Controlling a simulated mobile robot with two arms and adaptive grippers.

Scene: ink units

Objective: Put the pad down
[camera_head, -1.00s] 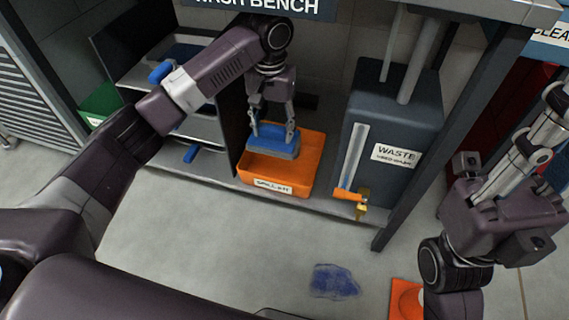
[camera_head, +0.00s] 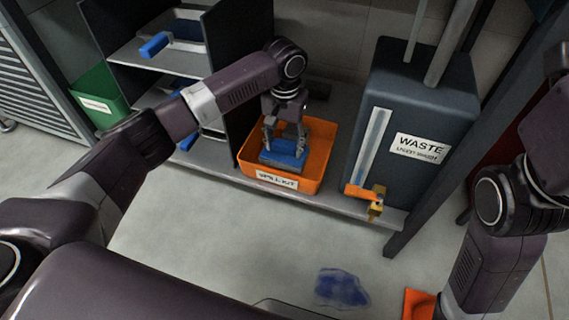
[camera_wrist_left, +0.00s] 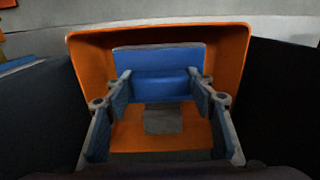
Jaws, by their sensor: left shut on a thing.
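The blue pad (camera_head: 283,153), with a grey underside, is within the walls of the orange spill kit bin (camera_head: 283,186) on the bench's low shelf. My left gripper (camera_head: 284,143) points down and is shut on the pad's raised blue part. In the left wrist view the pad (camera_wrist_left: 158,82) sits between both fingers, with the orange bin (camera_wrist_left: 90,60) around it. I cannot tell whether the pad touches the bin's floor. My right arm shows at the right edge, but its gripper's fingers are out of view.
The dark waste tank (camera_head: 418,120) with an orange-handled tap (camera_head: 364,193) stands right of the bin. A dark rack (camera_head: 236,60) with blue-handled tools and a green bin (camera_head: 98,103) are left. A blue spill (camera_head: 341,288) and an orange object (camera_head: 418,304) are on the floor.

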